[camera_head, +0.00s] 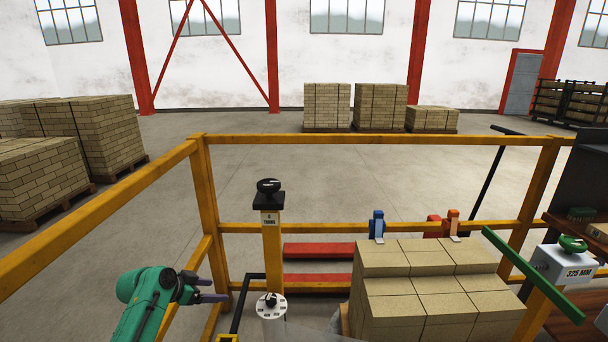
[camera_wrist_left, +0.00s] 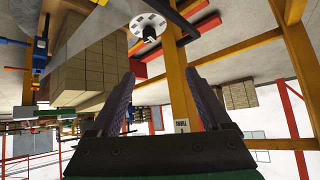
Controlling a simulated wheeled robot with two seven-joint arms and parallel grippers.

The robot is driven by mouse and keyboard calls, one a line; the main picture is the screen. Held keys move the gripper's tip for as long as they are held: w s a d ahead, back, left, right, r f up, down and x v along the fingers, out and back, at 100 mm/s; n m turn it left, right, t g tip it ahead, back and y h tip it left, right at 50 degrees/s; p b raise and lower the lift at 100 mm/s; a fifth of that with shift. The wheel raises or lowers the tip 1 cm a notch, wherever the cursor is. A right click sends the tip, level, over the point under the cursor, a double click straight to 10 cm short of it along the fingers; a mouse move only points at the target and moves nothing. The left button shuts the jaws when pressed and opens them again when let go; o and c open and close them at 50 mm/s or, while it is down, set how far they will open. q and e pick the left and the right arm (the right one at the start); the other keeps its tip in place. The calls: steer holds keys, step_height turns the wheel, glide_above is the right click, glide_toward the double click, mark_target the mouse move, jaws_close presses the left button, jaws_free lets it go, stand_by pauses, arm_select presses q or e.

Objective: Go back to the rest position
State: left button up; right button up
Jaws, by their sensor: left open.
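My left gripper (camera_head: 212,290) comes in from the lower left on a green arm in the head view. Its dark fingers point right, toward a white round dial (camera_head: 271,306) with a black knob, and are apart from it. In the left wrist view its two purple-grey fingers (camera_wrist_left: 165,95) stand wide apart with nothing between them. The same dial shows beyond them in that view (camera_wrist_left: 148,27). My right gripper is not in view.
A yellow rail (camera_head: 370,140) runs around the area. A yellow post with a black knob (camera_head: 269,187) stands behind the dial. A brick stack (camera_head: 430,290) sits right of it. A grey box marked 325 MM (camera_head: 563,268) and a green bar (camera_head: 530,273) are at the right.

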arm_select(q)
steer(key=w+a+r+n+t+y, duration=0.25)
steer(key=w+a+r+t, duration=0.2)
steer(key=r, duration=0.45)
steer(key=w+a+r+n+t+y, duration=0.2)
steer(key=w+a+r+t+y, duration=0.15)
steer(key=a+r+t, duration=0.4)
steer(key=s+d+f+g, duration=0.25)
steer(key=s+f, duration=0.25)
steer(key=f, duration=0.7)
steer(key=s+d+f+g, duration=0.1)
steer(key=s+f+g, duration=0.4)
steer(key=f, duration=0.8)
steer(key=s+d+f+g, duration=0.15)
steer(key=s+f, duration=0.45)
steer(key=f, duration=0.6)
steer(key=s+d+f+g, duration=0.3)
steer(key=s+f+g, duration=0.2)
steer(key=s+f, duration=1.25)
steer(key=s+d+f+g, duration=0.1)
steer(key=s+f+g, duration=0.1)
steer(key=s, duration=1.1)
steer(key=s+d+f+n+g, duration=0.1)
steer(key=s+f, duration=0.3)
steer(key=s, duration=0.9)
steer(key=shift+s+d+g+h, duration=0.15)
steer(key=shift+d+g+h, duration=0.25)
steer(key=shift+g, duration=0.5)
steer(key=shift+d+f, duration=0.1)
